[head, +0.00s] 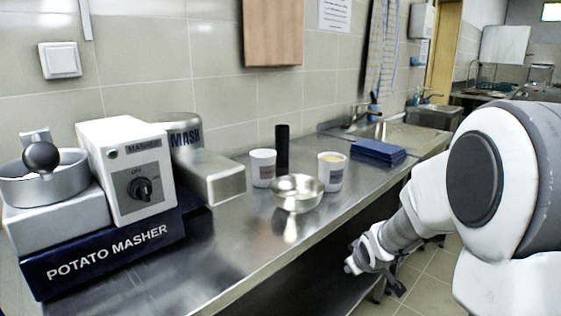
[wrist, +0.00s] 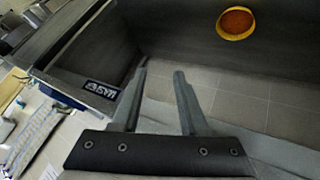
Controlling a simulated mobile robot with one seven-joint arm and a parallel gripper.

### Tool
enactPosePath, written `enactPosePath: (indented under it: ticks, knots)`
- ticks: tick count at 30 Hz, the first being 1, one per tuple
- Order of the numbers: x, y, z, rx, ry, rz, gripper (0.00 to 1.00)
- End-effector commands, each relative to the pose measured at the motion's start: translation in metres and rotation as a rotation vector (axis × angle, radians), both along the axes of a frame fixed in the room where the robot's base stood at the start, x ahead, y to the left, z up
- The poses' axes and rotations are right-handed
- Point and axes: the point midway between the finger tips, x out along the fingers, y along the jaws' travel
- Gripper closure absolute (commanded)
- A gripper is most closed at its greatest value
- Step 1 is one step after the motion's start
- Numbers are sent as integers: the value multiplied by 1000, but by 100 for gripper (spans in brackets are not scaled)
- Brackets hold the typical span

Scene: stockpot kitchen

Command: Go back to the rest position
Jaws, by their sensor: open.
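My gripper (head: 367,265) is at the end of my white arm, to the right of the steel counter's front edge and lower than the countertop. In the wrist view its two fingers (wrist: 160,78) stand apart with nothing between them. It touches no object that I can see.
The steel counter (head: 262,243) bears a potato masher machine (head: 125,170), a metal bowl (head: 297,192), two white cups (head: 262,168) (head: 331,172), a black cylinder (head: 282,150) and a dark blue stack (head: 378,152). Tiled floor (head: 425,268) lies open beside the counter.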

Motion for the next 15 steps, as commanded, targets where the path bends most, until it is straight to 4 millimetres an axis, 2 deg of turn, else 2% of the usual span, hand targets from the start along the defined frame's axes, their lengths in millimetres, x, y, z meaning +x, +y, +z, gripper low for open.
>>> enactPosePath:
  ticks: [1, 6, 15]
  knots:
    - [-12, 1, 19, 10, 0, -28, 57]
    - [-58, 3, 60, 53, 33, -123, 57]
    - [-152, 16, 110, 160, 97, -266, 57]
